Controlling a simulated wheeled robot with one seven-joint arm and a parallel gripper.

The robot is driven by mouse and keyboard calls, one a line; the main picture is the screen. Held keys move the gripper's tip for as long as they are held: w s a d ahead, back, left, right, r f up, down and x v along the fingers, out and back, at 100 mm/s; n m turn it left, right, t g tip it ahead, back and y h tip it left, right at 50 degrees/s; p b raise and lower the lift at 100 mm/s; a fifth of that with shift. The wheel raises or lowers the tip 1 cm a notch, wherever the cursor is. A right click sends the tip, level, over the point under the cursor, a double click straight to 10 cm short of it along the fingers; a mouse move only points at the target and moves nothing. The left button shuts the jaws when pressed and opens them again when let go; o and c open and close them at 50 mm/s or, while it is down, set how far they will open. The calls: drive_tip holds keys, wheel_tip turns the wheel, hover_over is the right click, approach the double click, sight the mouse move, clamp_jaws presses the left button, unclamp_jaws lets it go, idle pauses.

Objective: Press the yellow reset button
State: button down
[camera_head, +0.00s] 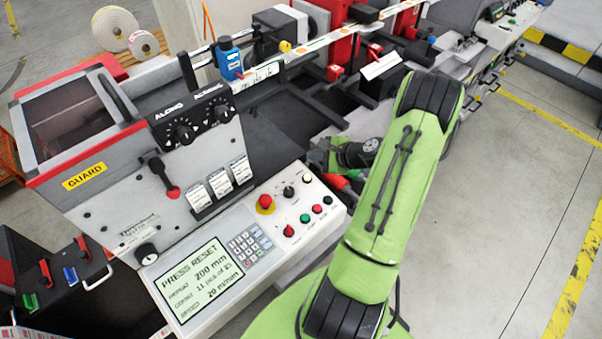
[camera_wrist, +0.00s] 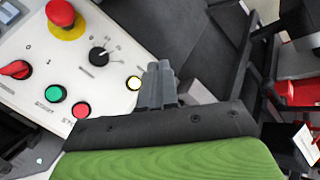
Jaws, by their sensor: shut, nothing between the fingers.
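The yellow reset button (camera_wrist: 133,83) is a small pale disc with a yellow ring on the white control panel (camera_wrist: 30,45). In the head view the button (camera_head: 307,178) sits near the panel's upper right corner. My gripper (camera_wrist: 158,70) is shut and empty. In the wrist view its grey fingertips appear just right of the button, and the button shows fully. I cannot tell the height gap between them. In the head view my green arm reaches over the right end of the panel, and the fingers cannot be made out clearly.
A red emergency stop (camera_head: 265,203) on a yellow base and a black knob (camera_head: 289,192) are close by. Green (camera_head: 305,218) and red (camera_head: 317,208) buttons line the panel's front. The display (camera_head: 200,280) reads "PRESS RESET". Dark machine parts lie beyond the panel.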

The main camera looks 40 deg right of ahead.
sight(307, 178)
drive_tip(key=shift+f, duration=0.2)
drive_tip(key=f+b, duration=0.2)
drive_tip(key=f, duration=0.1)
drive_tip(key=w+f+b, duration=0.1)
drive_tip(key=f+b, duration=0.4)
drive_tip(key=shift+w+f, duration=0.2)
drive_tip(key=shift+f, duration=0.1)
idle(1.7)
drive_tip(key=shift+f, duration=0.35)
drive_tip(key=shift+w+f+b, duration=0.1)
drive_tip(key=shift+f+b, duration=0.35)
drive_tip(key=shift+b, duration=0.2)
idle(0.3)
idle(0.4)
drive_tip(key=shift+r+p, duration=0.65)
drive_tip(key=shift+r, duration=0.25)
